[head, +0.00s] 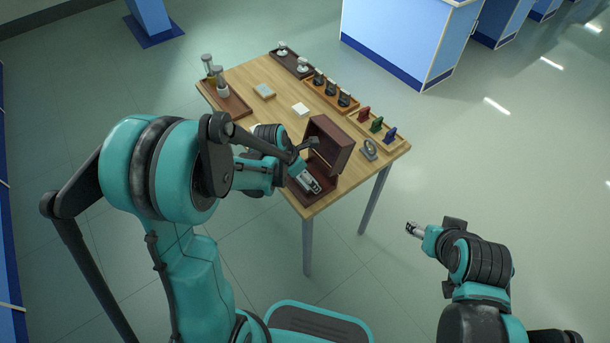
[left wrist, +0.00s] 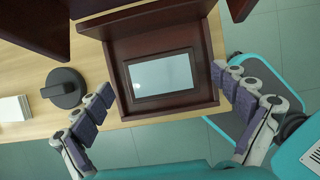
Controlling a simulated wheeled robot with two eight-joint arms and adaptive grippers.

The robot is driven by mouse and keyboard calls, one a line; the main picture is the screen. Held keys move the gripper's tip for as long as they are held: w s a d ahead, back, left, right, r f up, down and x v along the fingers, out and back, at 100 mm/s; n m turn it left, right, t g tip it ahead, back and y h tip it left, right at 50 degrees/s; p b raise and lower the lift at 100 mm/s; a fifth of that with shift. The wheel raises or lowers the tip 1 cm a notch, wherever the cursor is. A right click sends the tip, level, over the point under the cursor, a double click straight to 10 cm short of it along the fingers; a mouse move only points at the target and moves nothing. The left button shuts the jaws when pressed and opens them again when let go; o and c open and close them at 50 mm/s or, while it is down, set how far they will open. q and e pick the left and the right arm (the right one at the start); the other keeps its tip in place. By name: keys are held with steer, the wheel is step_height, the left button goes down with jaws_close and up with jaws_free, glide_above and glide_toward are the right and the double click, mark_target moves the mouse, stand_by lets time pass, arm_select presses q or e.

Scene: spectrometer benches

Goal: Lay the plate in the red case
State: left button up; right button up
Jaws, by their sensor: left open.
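The red case, a dark reddish-brown box with its lid (head: 331,146) raised, stands near the front edge of the wooden table. Its open lower tray (left wrist: 205,95) shows in the left wrist view. A pale blue-grey rectangular plate (left wrist: 160,75) with a dark border lies flat within the tray. My left gripper (head: 308,181) is over the case; in the left wrist view (left wrist: 160,97) its fingers are spread wide to either side of the tray, with nothing between them. My right gripper (head: 413,229) hangs away from the table, off its right side; its opening is too small to judge.
A dark round object (left wrist: 63,88) and a white block (left wrist: 14,108) are left of the case. A grey ring stand (head: 370,149) is right of it. Trays of bottles (head: 226,98), dark pieces (head: 331,94) and coloured pieces (head: 376,124) line the table's edges.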

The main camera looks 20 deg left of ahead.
arm_select(q)
steer(key=p+v, duration=0.4)
steer(key=v, duration=0.6)
steer(key=s+r+m+t+y, duration=0.1)
steer(key=s+r+m, duration=0.3)
steer(key=m, duration=1)
steer(key=s+r+m+t+y, duration=0.1)
steer(key=s+r+m+t, duration=0.1)
steer(key=s+r+m, duration=0.3)
steer(key=s+m, duration=0.4)
steer(key=m, duration=0.5)
steer(key=shift+s+r+t+y, duration=0.3)
steer(key=shift+s+t+y, duration=0.1)
